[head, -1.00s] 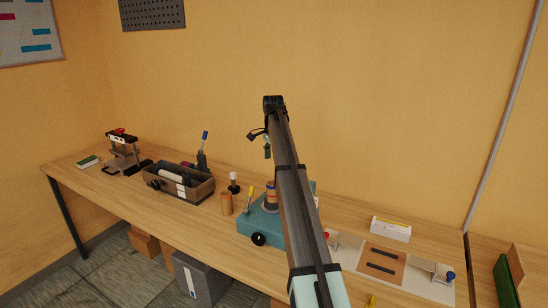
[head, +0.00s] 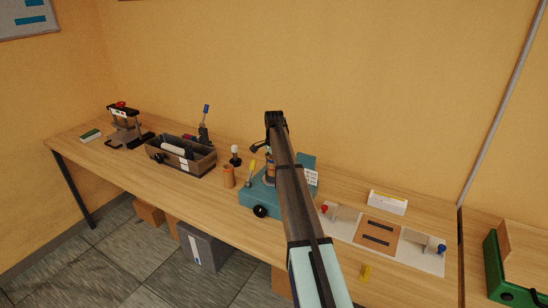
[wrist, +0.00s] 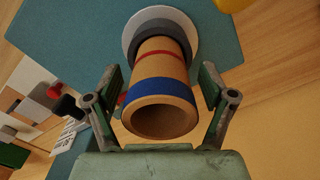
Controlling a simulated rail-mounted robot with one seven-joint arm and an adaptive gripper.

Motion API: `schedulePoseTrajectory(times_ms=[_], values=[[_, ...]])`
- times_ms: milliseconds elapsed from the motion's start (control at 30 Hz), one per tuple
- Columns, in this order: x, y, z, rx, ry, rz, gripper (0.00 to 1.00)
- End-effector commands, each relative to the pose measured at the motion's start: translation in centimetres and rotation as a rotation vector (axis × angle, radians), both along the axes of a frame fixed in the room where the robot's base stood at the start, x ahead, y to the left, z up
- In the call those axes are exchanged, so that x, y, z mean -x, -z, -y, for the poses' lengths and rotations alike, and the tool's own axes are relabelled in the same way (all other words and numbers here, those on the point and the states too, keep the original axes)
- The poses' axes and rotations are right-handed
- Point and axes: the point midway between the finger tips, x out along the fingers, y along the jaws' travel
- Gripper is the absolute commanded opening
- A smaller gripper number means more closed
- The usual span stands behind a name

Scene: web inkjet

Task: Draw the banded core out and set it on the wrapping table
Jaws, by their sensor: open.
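The banded core (wrist: 158,85) is a brown cardboard tube with a red band and a blue band, its open end towards the wrist camera. Its far end sits at a grey collar and white disc on a teal block (head: 256,201). In the head view the core (head: 270,168) is partly hidden by my arm. My gripper (wrist: 160,76) is open, with one finger on each side of the core and gaps visible between. In the head view my gripper (head: 264,148) is above the block, mostly hidden. I cannot tell which surface is the wrapping table.
A yellow-handled tool (head: 251,172), an orange cup (head: 229,177) and a dark tray (head: 181,157) stand left of the block. A white board (head: 337,228) with a brown pad (head: 377,234) and a white box (head: 387,202) lie right. The bench front (head: 200,208) is mostly clear.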

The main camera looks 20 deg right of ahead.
Motion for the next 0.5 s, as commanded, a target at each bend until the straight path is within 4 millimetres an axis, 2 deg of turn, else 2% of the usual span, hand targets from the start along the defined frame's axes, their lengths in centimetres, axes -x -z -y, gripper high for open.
schedulePoseTrajectory(times_ms=[133,400,433,500], values=[[0.03,0.71,-0.01,0.0,0.0,-0.001,0.82],[0.02,0.83,-0.01,0.0,0.0,0.0,0.82],[0.02,0.83,-0.01,0.0,0.0,0.0,0.79],[0.02,0.82,-0.01,0.0,0.0,0.0,0.54]])
